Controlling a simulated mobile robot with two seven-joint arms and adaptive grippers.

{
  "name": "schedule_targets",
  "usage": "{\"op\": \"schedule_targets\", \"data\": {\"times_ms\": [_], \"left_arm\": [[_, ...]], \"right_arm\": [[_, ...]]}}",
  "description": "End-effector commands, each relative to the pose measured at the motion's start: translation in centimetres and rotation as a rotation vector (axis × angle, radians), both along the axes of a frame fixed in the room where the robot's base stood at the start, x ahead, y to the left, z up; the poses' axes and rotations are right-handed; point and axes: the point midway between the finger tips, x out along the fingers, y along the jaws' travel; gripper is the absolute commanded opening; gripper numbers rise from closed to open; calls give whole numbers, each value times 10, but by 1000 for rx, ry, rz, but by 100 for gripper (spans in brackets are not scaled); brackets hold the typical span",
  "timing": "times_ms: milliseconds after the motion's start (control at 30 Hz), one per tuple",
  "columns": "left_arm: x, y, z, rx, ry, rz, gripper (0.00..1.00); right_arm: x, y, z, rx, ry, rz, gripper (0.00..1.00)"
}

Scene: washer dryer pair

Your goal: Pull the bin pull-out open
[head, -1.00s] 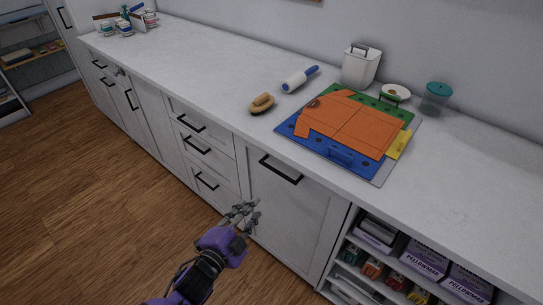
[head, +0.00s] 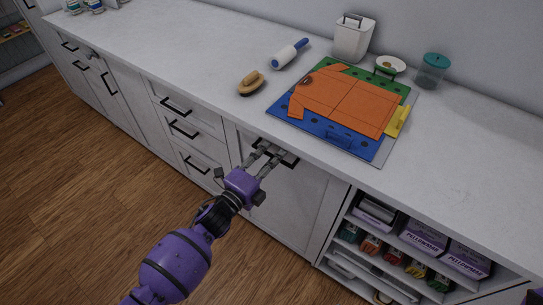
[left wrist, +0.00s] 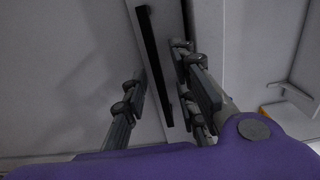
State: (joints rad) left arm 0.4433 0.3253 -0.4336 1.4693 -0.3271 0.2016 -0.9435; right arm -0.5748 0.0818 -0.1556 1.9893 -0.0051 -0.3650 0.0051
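The bin pull-out (head: 292,205) is the wide white front right of the three-drawer stack, flush with the cabinet run and closed. Its black bar handle (head: 289,161) runs near its top edge, partly hidden by my fingers. My left gripper (head: 268,151) is at this handle. In the left wrist view the black handle (left wrist: 152,60) runs between the spread fingers of the open left gripper (left wrist: 158,75). A gap shows on the left side; whether the right fingers touch the bar I cannot tell. My right gripper is out of view.
The white countertop (head: 180,62) overhangs above, holding a brush (head: 250,83), a lint roller (head: 290,54) and an orange garment on a folding board (head: 345,105). Open shelves (head: 400,250) with boxes stand to the right. The wooden floor (head: 90,190) in front is clear.

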Motion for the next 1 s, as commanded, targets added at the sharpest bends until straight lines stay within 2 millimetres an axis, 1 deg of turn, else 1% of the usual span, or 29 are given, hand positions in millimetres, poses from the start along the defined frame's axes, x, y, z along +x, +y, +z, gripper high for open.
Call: {"op": "schedule_targets", "data": {"times_ms": [100, 300, 333, 500, 533, 1000], "left_arm": [[4, -3, 0, 1, 1, 0, 26], [4, -3, 0, 1, 1, 1, 26], [4, -3, 0, 1, 1, 1, 25], [4, -3, 0, 0, 1, 1, 3], [4, -3, 0, 0, 1, 1, 0], [4, 0, 0, 1, 1, 1, 0]], "right_arm": [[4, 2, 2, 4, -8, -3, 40], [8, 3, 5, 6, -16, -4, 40], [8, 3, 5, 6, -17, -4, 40], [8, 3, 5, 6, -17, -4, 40], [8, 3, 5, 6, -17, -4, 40], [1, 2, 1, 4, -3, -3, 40]]}}
